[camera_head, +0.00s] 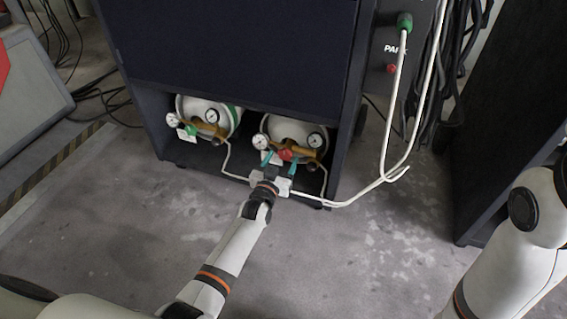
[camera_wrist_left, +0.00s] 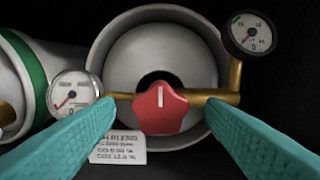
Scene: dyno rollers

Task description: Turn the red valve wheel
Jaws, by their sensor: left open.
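The red valve wheel (camera_head: 286,154) sits on a brass fitting at the front of the right gas cylinder, low in the dark cabinet. In the left wrist view the red wheel (camera_wrist_left: 161,108) is near the middle, with a white mark upright at its top. My left gripper (camera_head: 279,161) is open, its teal fingers pointing at the wheel. In the left wrist view the fingers (camera_wrist_left: 162,125) stand to the left and right of the wheel, with gaps to it. I cannot tell how far short of it they are. My right arm shows at the right, but its gripper is out of view.
Round gauges (camera_wrist_left: 73,93) and (camera_wrist_left: 250,33) flank the wheel. A white label (camera_wrist_left: 117,147) hangs below it. The left cylinder has a green knob (camera_head: 190,130). White hoses (camera_head: 400,110) hang right of the cabinet (camera_head: 240,50). The floor (camera_head: 340,260) in front is clear.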

